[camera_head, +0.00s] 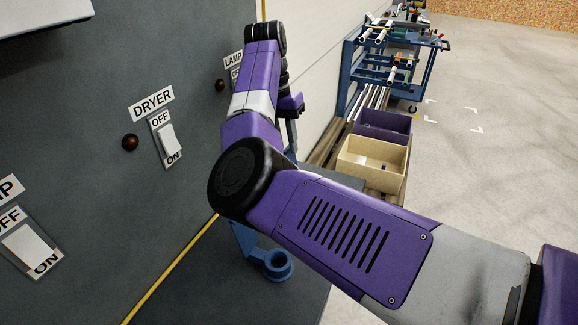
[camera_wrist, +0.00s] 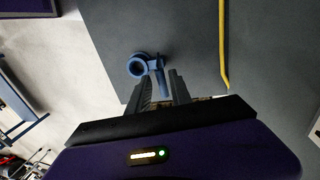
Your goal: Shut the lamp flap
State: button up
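The LAMP label (camera_head: 233,62) is on the upright grey panel (camera_head: 80,110) in the head view, with a brown round knob (camera_head: 220,85) to its left. My arm covers most of what is below the label, and I cannot make out a lamp flap. My gripper is mostly hidden behind my arm in the head view. A blue ring on a bracket (camera_wrist: 138,66) shows just beyond the fingertips.
A DRYER switch (camera_head: 168,139) and another switch (camera_head: 28,250) are on the panel to the left. The blue ring holder (camera_head: 278,265) stands low by the panel. Purple (camera_head: 383,125) and cream (camera_head: 371,162) bins and a blue cart (camera_head: 395,60) stand behind. Floor at right is clear.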

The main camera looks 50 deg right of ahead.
jog(key=f, duration=0.4)
jog(key=s+f+p, duration=0.1)
jog(key=f, duration=0.1)
jog(key=shift+d+f, duration=0.2)
jog(key=shift+f, duration=0.05)
grip_shut()
dwell(1.2)
